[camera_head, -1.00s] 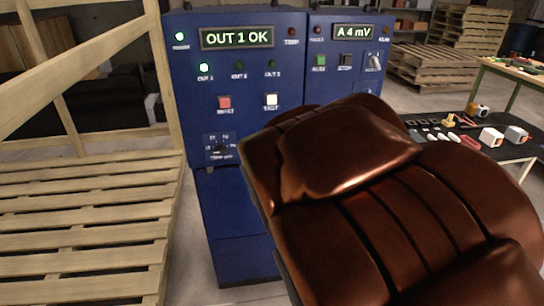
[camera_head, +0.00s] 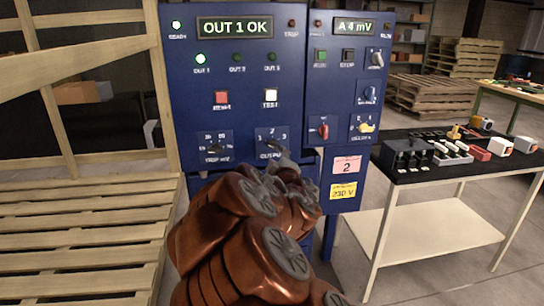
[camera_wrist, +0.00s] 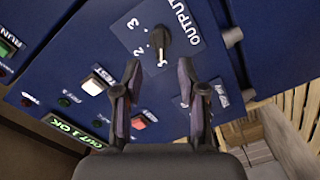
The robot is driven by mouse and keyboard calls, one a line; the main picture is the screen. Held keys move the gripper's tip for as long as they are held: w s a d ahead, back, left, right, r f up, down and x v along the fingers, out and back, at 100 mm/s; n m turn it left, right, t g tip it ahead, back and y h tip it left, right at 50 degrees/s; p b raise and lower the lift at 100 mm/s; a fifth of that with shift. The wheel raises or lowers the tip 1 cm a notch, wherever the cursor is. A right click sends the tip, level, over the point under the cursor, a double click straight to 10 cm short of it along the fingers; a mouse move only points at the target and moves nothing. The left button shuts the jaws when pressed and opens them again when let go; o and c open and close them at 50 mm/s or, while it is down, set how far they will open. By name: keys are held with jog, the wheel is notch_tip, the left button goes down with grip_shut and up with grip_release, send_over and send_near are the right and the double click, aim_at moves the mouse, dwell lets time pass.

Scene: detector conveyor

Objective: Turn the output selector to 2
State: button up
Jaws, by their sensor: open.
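The output selector is a dark knob (camera_wrist: 160,42) on a blue plate marked 1, 2 and 3 in the wrist view. Its pointer end faces the 1 mark. The display (camera_head: 235,27) reads OUT 1 OK and the OUT 1 lamp (camera_head: 200,58) is lit green. In the wrist view my gripper (camera_wrist: 160,72) is open and empty, its two fingertips just short of the knob and on either side of its line.
Left of the selector is the trip mV knob (camera_head: 217,148). Red and white buttons (camera_head: 221,97) sit above. The right panel holds a red knob (camera_head: 322,129) and others. A table with small parts (camera_head: 420,170) stands right; a pallet (camera_head: 85,230) lies left.

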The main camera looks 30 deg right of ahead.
aim_at(273, 147)
jog(key=p+x, duration=0.1)
jog(key=p, duration=0.2)
jog(key=p+x, duration=0.1)
jog(key=p, duration=0.3)
jog(key=shift+w+r, duration=0.2)
jog(key=shift+w, duration=0.25)
jog(key=shift+p+x, duration=0.3)
jog(key=shift+x, duration=2.3)
jog(key=shift+c, duration=0.2)
grip_shut()
